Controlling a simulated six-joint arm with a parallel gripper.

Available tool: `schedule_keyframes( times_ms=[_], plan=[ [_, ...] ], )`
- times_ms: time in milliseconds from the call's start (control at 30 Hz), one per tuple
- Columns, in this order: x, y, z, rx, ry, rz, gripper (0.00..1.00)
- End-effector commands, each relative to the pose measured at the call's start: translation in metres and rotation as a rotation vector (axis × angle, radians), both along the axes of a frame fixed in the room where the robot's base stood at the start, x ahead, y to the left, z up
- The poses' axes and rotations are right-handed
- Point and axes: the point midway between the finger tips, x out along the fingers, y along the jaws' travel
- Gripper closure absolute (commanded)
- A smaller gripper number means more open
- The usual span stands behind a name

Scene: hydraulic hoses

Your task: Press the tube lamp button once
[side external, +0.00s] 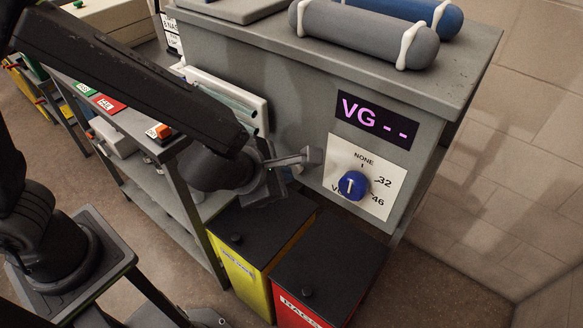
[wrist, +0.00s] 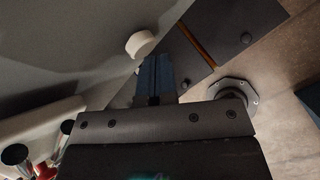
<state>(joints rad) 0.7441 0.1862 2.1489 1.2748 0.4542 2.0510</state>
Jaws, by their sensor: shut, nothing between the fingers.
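A round white button-like knob (wrist: 140,43) sticks out from the grey cabinet face in the wrist view. I cannot confirm from any label that it is the tube lamp button. My gripper (wrist: 155,58) is shut and empty, with its fingertips just beside and below the knob; I cannot tell if they touch it. In the side external view my gripper (side external: 312,156) is close to the front of the grey cabinet (side external: 290,85), left of the dial panel, and the knob is not clearly visible there.
A blue dial (side external: 353,185) sits under a display (side external: 377,121) reading "VG --". A white housing with teal tubes (side external: 240,112) is behind my arm. A yellow bin (side external: 243,282) and a red bin (side external: 292,299), both with black lids, stand below.

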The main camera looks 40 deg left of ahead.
Motion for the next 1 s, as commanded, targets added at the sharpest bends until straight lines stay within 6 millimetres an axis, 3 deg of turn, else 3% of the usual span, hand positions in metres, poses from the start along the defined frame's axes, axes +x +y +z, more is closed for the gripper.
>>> schedule_keyframes(
  times_ms=[1000],
  plan=[
    [-0.019,0.0,0.0,-0.001,-0.001,0.0,1.0]
  ],
)
